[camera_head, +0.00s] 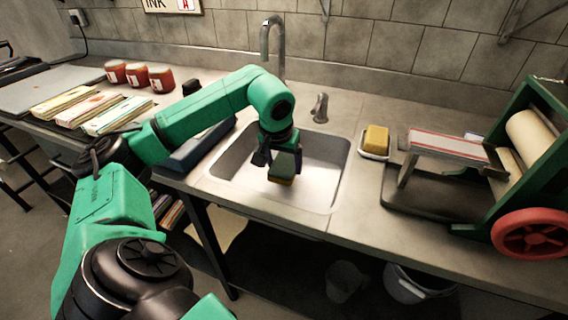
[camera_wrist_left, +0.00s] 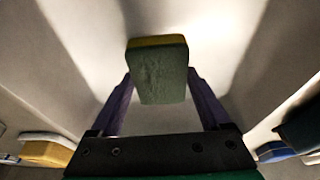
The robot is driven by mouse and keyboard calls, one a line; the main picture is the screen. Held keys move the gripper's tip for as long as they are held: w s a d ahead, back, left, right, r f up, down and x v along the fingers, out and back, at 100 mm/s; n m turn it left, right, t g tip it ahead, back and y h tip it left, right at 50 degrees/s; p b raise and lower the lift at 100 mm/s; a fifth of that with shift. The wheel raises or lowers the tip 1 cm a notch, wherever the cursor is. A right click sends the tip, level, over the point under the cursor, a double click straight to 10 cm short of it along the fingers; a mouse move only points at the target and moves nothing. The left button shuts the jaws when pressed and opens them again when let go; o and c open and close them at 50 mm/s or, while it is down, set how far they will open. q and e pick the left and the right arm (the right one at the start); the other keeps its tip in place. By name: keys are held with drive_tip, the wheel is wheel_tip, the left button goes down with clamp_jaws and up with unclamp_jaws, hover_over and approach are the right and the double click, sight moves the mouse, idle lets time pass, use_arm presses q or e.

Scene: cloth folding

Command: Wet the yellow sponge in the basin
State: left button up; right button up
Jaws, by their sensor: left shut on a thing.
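My left gripper (camera_head: 284,165) reaches down into the metal basin (camera_head: 331,150) and is shut on a sponge. The sponge, yellow with a green face, shows small below the fingers in the head view (camera_head: 281,181). In the left wrist view the sponge (camera_wrist_left: 161,72) sits between the fingertips of my left gripper (camera_wrist_left: 160,92), green face towards the camera and a yellow strip along its edge. The sponge appears to be low in the basin; I cannot tell if it touches the bottom or water. My right gripper is not in view.
A tall tap (camera_head: 272,45) stands behind the basin, with a small metal fitting (camera_head: 320,108) beside it. A yellow block (camera_head: 376,140) rests in a white dish at the basin's right. A green press with a red wheel (camera_head: 533,234) stands further right. Red jars (camera_head: 138,75) and card stacks (camera_head: 92,108) are left.

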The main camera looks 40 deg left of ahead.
use_arm(q)
drive_tip(key=shift+r, duration=0.1)
wheel_tip(320, 180, up, 10)
drive_tip(key=p, duration=1)
drive_tip(key=shift+r, duration=0.15)
idle(1.6)
wheel_tip(320, 180, up, 4)
drive_tip(key=p, duration=0.4)
hover_over(284, 165)
drive_tip(key=shift+s+d, duration=0.1)
drive_tip(key=shift+s, duration=0.05)
idle(0.4)
